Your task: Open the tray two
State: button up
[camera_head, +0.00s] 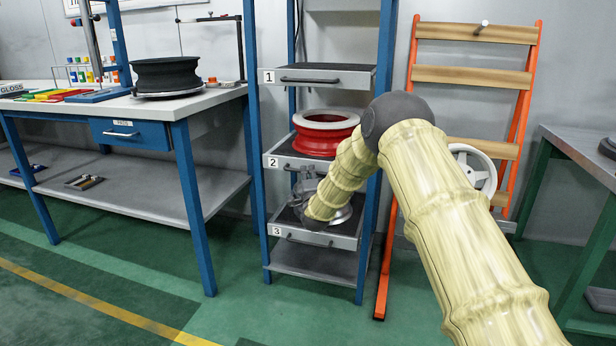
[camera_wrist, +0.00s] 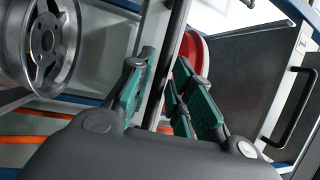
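Tray two (camera_head: 273,162) is the middle tray of the blue-posted rack, marked "2". It carries a red wheel rim with a white top (camera_head: 318,142). Its front looks roughly in line with the other trays; my arm hides its right part and most of its handle. My gripper (camera_head: 303,187) is at the front of tray two, above tray three. Part of the red rim (camera_wrist: 196,50) shows behind the fingers.
Tray one (camera_head: 318,76) is above, its black handle (camera_wrist: 292,110) at right in the wrist view. Tray three (camera_head: 310,236) is below, with a silver wheel (camera_wrist: 48,42). An orange-framed stand (camera_head: 525,90) is right of the rack, a workbench (camera_head: 190,105) left.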

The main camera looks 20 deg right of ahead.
jog(key=shift+x, duration=0.8)
grip_shut()
jog(key=shift+s+f, duration=0.1)
